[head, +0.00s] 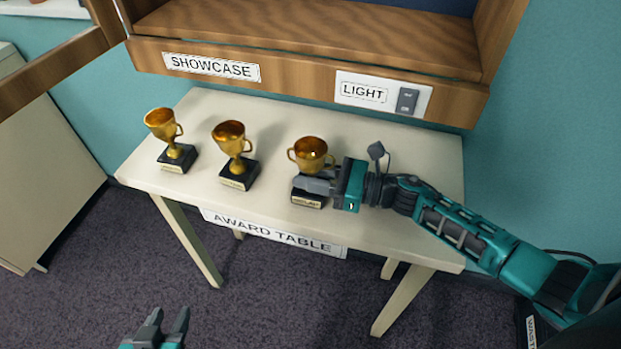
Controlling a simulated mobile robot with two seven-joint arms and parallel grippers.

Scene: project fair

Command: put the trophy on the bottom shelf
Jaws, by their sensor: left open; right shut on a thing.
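Three gold trophies on black bases stand upright on the white award table (396,146): a left trophy (163,128), a middle trophy (232,140) and a right trophy (312,153). My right gripper (312,184) reaches in from the right and is shut on the right trophy, low near its stem and base. The fingers hide part of it. My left gripper (163,325) is open and empty, low in front of the table over the floor. The wooden showcase (300,50) hangs above the table; its bottom shelf (310,30) looks bare where it shows.
A light switch (407,100) is on the showcase's front edge at the right. The showcase's glass-door frame (60,70) stands open at the left. A pale cabinet (40,185) is at the far left. The table's right part is partly under my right arm.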

